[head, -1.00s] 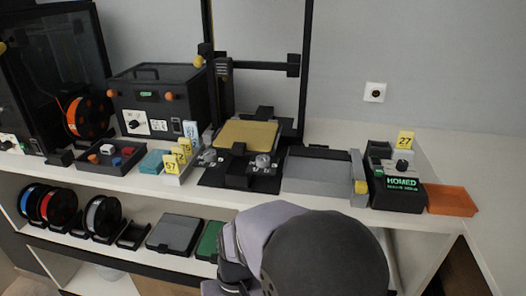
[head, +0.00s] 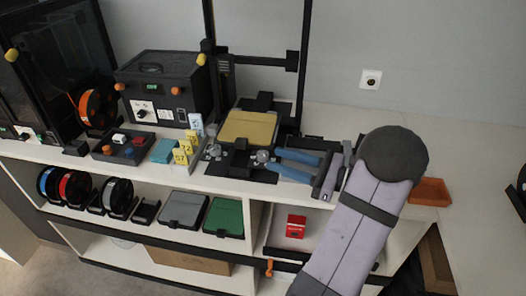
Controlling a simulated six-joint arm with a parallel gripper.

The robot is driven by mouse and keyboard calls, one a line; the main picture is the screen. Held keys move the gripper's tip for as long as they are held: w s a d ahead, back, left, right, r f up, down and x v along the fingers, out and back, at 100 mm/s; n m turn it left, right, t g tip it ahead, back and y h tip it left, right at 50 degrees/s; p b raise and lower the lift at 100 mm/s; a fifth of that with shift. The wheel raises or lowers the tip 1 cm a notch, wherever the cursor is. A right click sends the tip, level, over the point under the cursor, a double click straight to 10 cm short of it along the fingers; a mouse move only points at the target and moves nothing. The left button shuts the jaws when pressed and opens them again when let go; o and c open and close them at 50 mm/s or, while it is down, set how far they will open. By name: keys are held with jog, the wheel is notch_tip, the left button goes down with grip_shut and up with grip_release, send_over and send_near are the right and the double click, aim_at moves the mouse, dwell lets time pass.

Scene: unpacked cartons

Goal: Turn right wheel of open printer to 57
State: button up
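The open printer has a black upright frame (head: 305,75) and a gold bed (head: 250,128) on a dark base. Its right wheel (head: 262,156), a grey knob, sits at the front right of the base. Its left wheel (head: 214,151) sits at the front left. The wheel markings are too small to read. My gripper (head: 272,160) comes from the right, with two blue fingers apart. The fingertips are close to the right wheel; I cannot tell whether they touch it. A yellow card reading 57 (head: 181,157) stands in a holder left of the printer.
More yellow cards (head: 193,138) and a pale blue card (head: 196,123) stand by the 57 card. A black dryer box (head: 165,85) and a tray of coloured blocks (head: 124,147) are further left. An orange tray (head: 430,191) lies right of my arm. My arm hides the HOMED box.

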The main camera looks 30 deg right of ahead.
aim_at(268, 156)
jog(key=shift+s+d+f+m, duration=0.15)
jog(key=shift+d+f+m, duration=0.35)
jog(key=shift+d, duration=0.35)
jog(key=shift+p+x, duration=0.6)
jog(key=shift+x, duration=3.1)
jog(key=shift+h, duration=0.3)
jog(key=c, duration=0.8)
